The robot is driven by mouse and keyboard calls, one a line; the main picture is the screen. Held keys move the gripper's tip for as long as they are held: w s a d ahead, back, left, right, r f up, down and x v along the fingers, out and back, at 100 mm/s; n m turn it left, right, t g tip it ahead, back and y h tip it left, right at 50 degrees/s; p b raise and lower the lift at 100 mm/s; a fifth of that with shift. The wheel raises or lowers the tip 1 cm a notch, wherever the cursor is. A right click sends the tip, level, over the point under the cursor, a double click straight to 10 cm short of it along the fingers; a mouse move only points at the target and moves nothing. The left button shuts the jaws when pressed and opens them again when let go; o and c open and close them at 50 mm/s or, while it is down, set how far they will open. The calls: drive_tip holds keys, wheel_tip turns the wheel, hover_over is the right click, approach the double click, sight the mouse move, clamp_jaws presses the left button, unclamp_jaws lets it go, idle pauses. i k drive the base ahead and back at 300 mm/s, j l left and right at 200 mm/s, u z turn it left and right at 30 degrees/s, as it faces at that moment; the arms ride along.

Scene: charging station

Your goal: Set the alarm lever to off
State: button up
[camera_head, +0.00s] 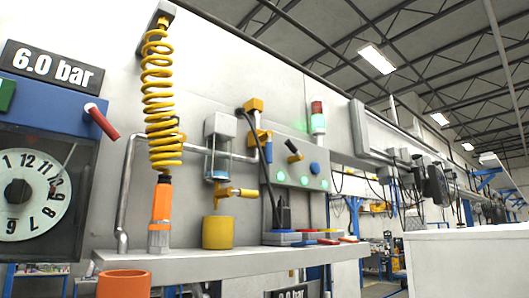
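A grey control panel (283,172) is on the wall right of centre, with several lit green lamps, a blue round button (314,168) and a black-handled lever (293,150). The lever's handle tilts up and to the left. A signal light (317,118) with a red top and a glowing green part stands above the panel. Another lever with a red handle (102,121) sticks out of the blue box (45,104) at left. No readable label shows which one is the alarm lever. My gripper is not in view.
A shelf (225,265) below holds a yellow cup (217,232), an orange-handled tool (160,215) under a coiled yellow hose (161,95), and flat coloured items. An orange cup (124,284) is in front. A white block (465,262) stands at right.

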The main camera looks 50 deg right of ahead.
sight(291, 146)
drive_tip(key=z, duration=1.8)
